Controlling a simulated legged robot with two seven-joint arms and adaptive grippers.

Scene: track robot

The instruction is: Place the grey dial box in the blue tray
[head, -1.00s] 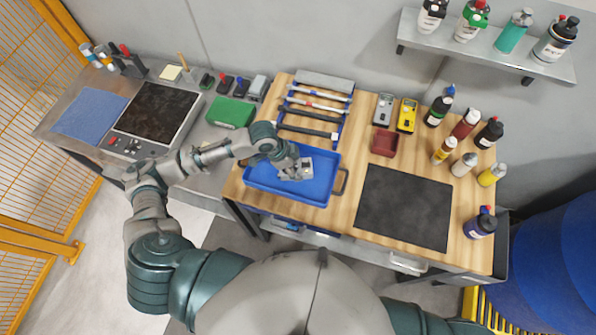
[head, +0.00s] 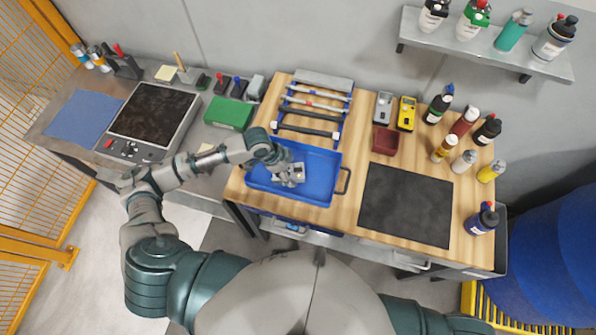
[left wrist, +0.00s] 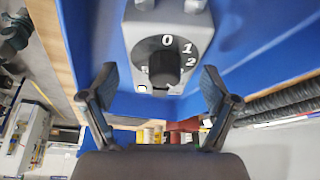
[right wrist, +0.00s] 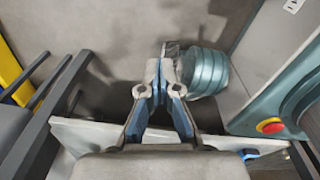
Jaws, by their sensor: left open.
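The blue tray (head: 318,182) lies on the left part of the wooden worktop. The grey dial box (left wrist: 186,33), with a black knob and white numbers, is inside the tray, close in front of my left gripper. My left gripper (head: 287,174) is over the tray and partly hides the box in the head view. In the left wrist view its two fingers (left wrist: 160,88) are spread apart, with a gap to the box on both sides. My right gripper (right wrist: 162,75) is away from the worktop, its fingertips together with nothing seen between them.
A rack of tools (head: 312,108) stands behind the tray. A grey device (head: 383,107), a yellow device (head: 406,113) and a red bin (head: 385,140) are to the right. A black mat (head: 405,205) is clear, with several bottles (head: 481,220) beyond it.

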